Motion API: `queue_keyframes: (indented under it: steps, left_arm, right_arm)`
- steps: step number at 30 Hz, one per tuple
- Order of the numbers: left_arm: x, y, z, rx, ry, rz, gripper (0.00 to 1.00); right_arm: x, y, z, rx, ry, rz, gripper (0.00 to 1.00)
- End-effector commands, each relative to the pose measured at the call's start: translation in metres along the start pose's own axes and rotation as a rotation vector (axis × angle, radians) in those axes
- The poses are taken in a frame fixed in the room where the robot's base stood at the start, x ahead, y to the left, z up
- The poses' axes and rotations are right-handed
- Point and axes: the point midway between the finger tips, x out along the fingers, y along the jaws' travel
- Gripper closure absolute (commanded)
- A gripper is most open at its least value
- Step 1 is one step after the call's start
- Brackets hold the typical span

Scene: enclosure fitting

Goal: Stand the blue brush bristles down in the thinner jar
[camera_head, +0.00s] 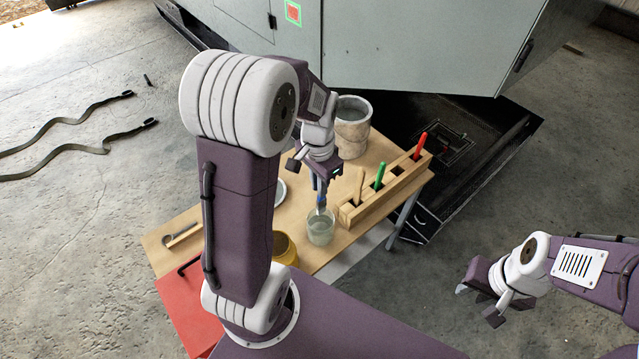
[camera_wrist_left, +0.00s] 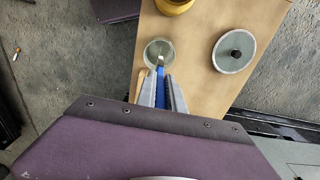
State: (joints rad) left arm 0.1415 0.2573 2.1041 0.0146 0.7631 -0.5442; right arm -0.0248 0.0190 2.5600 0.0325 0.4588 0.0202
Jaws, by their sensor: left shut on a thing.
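The thinner jar (camera_head: 320,229) is a small clear glass jar on the wooden table in the head view; it also shows in the left wrist view (camera_wrist_left: 152,46). My left gripper (camera_head: 322,176) is shut on the blue brush (camera_head: 321,198), which hangs roughly upright, bristles down, over the jar. In the left wrist view the blue brush (camera_wrist_left: 160,73) lies between the left fingers (camera_wrist_left: 161,92) and its tip overlaps the jar's mouth. How deep the tip reaches I cannot tell. My right gripper (camera_head: 484,301) is open and empty, away from the table at right.
A slotted wooden rack (camera_head: 387,190) right of the jar holds green, red and plain-handled brushes. A stone-like pot (camera_head: 352,134) stands behind. A yellow pot (camera_head: 284,249) is near the front. A round lid or dish (camera_wrist_left: 234,53) lies on the table (camera_head: 160,245).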

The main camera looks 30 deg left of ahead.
Motion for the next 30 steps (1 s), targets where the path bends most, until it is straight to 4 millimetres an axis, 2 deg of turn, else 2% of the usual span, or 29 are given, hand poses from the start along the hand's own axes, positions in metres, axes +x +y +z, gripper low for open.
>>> queue_keyframes:
  steps: [1,5,24,30]
  left_arm:
    - [0.01,0.0,0.0,0.0,0.0,0.0,1.0]
    - [0.023,0.0,0.001,0.0,0.0,0.0,1.0]
    - [0.085,0.0,0.002,0.0,0.0,0.0,1.0]
    - [0.097,0.0,0.002,0.0,-0.001,0.001,1.0]
  right_arm:
    - [0.01,0.0,0.001,0.0,0.0,0.0,0.7]
    - [0.022,0.001,0.002,0.0,0.0,0.0,0.7]
    - [0.064,0.001,0.007,0.0,0.0,0.0,0.7]
    - [0.073,0.001,0.007,0.0,0.0,0.0,0.7]
